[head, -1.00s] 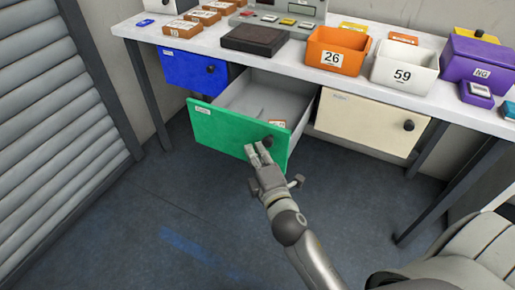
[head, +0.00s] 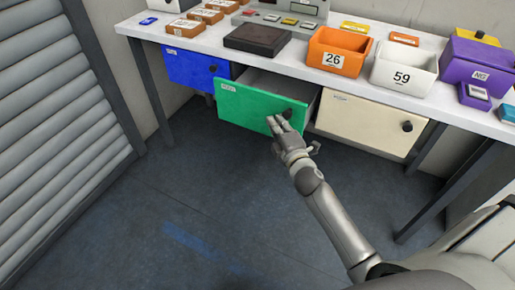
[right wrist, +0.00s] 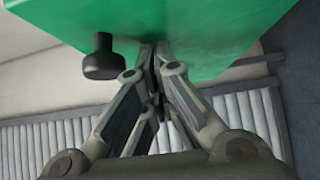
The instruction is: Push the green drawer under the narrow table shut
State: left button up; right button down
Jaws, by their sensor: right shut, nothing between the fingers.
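The green drawer (head: 250,111) under the narrow table (head: 270,67) is partly open. Its front stands out from the blue and cream drawers, and a strip of its grey inside shows above the front. A dark round knob (head: 288,112) sits at its right side. My right gripper (head: 277,124) is shut and empty, with its fingertips at the green front beside the knob. In the right wrist view the fingertips (right wrist: 154,46) meet the green front (right wrist: 210,30), with the knob (right wrist: 102,58) to their left. My left gripper is not in view.
A blue drawer (head: 190,68) is at the left and a cream drawer (head: 365,125) at the right, both shut. On the table stand an orange bin (head: 337,60), a white bin (head: 402,75) and a dark tray (head: 258,39). The floor in front is clear.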

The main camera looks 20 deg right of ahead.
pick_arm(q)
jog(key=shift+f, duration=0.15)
pick_arm(e)
jog(key=shift+w+d, duration=1)
jog(key=shift+d, duration=0.25)
jog(key=shift+w+d, duration=0.95)
jog(key=shift+d, duration=0.3)
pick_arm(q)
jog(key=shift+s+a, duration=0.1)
pick_arm(e)
jog(key=shift+a+f, duration=0.1)
